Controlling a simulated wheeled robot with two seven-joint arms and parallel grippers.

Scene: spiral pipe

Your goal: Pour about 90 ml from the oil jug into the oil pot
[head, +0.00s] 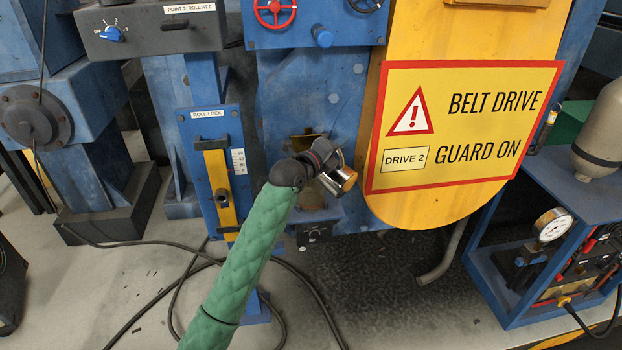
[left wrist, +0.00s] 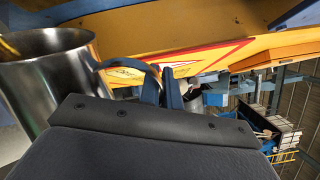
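The steel oil jug (head: 344,180) hangs at my left gripper (head: 328,160) in the head view, small and partly covered by it. In the left wrist view the jug (left wrist: 45,75) stands large at the left, with a golden patch inside its rim. The fingers of my left gripper (left wrist: 162,88) are closed around the jug's handle (left wrist: 125,66). What looks like the oil pot (head: 311,199) sits on a blue bracket just below and left of the jug, largely hidden by my gripper and arm. No stream of oil can be made out. My right gripper is not in view.
A yellow belt guard (head: 470,190) with a warning sign stands close to the right of the jug. A blue roll-lock panel (head: 214,165) is to the left. A blue cart with a gauge (head: 553,225) is at the right. Black cables (head: 150,243) lie on the floor.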

